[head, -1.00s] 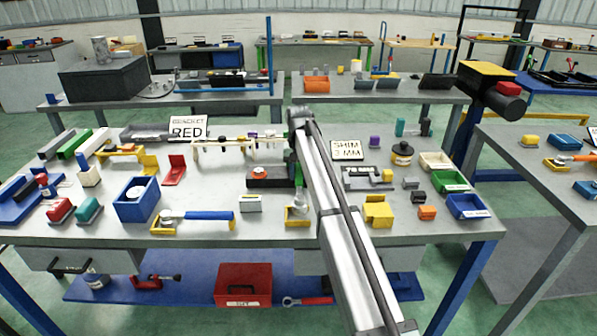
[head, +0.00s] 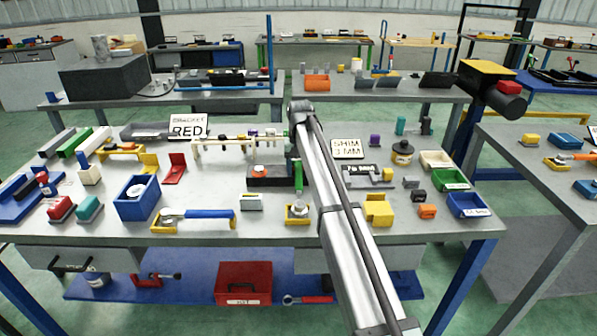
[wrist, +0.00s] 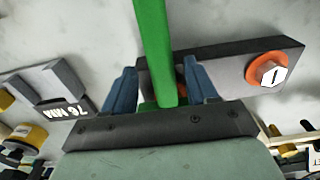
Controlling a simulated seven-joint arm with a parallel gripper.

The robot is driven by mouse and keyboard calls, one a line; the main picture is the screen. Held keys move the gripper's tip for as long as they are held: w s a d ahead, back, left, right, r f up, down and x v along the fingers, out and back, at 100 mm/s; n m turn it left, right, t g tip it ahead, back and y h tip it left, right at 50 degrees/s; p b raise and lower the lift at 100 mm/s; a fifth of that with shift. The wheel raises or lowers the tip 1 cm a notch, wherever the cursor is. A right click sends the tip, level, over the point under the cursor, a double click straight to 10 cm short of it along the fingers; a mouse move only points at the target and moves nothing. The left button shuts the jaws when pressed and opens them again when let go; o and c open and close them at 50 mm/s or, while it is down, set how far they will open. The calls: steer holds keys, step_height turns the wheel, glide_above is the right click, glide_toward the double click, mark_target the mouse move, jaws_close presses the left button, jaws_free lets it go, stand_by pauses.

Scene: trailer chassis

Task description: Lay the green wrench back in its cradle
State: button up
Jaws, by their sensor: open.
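The green wrench (wrist: 153,45) shows in the wrist view as a long green bar passing between my two blue fingers. My gripper (wrist: 160,88) is open, with a finger on each side of the bar and gaps between. In the head view the green handle (head: 298,176) runs from under my gripper toward the table's front. Its near end appears to reach a small yellow cradle (head: 289,221), where a round metal head (head: 298,209) sits. Whether it is fully seated I cannot tell. My gripper's fingers are mostly hidden behind my arm in the head view.
A dark block with an orange-ringed bolt (wrist: 267,70) stands close beside the wrench. A grey block marked 76 MM (wrist: 48,88) is on the other side. A blue-handled wrench (head: 210,214) lies at the front left, and a yellow block (head: 378,212) stands to the right.

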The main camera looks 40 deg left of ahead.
mark_target(299, 170)
step_height(299, 170, up, 12)
steer(key=shift+s, duration=0.2)
stand_by(0.7)
